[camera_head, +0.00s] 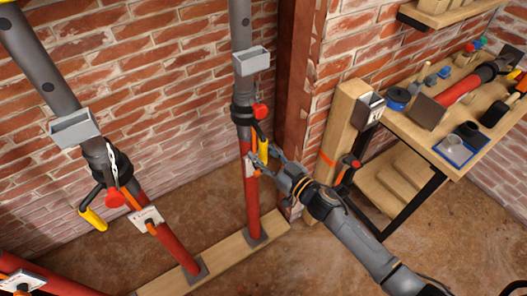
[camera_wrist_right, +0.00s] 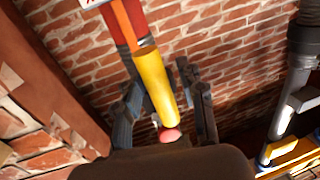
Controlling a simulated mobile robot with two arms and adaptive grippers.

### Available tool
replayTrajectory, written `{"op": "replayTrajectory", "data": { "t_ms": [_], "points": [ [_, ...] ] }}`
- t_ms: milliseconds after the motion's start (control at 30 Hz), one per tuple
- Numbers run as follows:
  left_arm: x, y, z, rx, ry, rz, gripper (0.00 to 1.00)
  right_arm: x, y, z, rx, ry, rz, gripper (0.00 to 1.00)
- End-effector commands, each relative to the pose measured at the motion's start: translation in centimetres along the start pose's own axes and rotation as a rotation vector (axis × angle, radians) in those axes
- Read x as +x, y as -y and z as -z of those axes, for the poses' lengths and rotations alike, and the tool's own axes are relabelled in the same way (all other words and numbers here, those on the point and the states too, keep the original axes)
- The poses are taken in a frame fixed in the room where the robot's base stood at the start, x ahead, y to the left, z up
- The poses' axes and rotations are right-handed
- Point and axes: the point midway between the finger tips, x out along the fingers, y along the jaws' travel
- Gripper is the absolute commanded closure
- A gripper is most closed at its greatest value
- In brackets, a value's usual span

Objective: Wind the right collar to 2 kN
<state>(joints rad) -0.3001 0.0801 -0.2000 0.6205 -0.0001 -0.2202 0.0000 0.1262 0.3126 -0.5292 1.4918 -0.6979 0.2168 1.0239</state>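The right prop has a grey upper tube (camera_head: 240,30), a dark collar (camera_head: 242,113) with a red knob (camera_head: 260,111), and a red lower tube (camera_head: 252,205). A yellow handle (camera_head: 263,147) hangs at this collar. My right gripper (camera_head: 257,158) is at the handle, in front of the prop. In the right wrist view the yellow handle (camera_wrist_right: 154,85) lies between the two fingers of my right gripper (camera_wrist_right: 165,105), which look spread around it. Contact is not clear. A small white gauge on the prop is partly hidden by the gripper; its reading is illegible. My left gripper is out of view.
A left prop with its own collar (camera_head: 108,165) and yellow handle (camera_head: 92,218) leans against the brick wall. A wooden post (camera_head: 345,135) and a workbench (camera_head: 425,135) with several tools stand to the right. A wooden sole board (camera_head: 215,262) lies under the props.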

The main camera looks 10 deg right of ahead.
Motion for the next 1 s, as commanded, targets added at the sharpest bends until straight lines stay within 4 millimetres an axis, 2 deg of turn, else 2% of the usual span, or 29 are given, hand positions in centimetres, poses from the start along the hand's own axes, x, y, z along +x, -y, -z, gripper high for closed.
{"op": "replayTrajectory", "data": {
  "t_ms": [367,467,800,1000],
  "points": [
    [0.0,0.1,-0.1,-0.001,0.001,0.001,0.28,-0.3,-0.3,0.3,-0.002,-0.005,-0.004,0.55],
    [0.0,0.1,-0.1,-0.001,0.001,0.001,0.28,-1.5,-0.3,0.3,-0.001,-0.004,-0.004,0.55],
    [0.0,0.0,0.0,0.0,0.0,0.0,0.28,-8.7,-0.1,0.2,-0.001,-0.002,-0.004,0.55],
    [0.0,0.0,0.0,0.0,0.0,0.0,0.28,-11.3,-0.1,0.2,-0.001,-0.003,-0.003,0.55]
  ]
}}
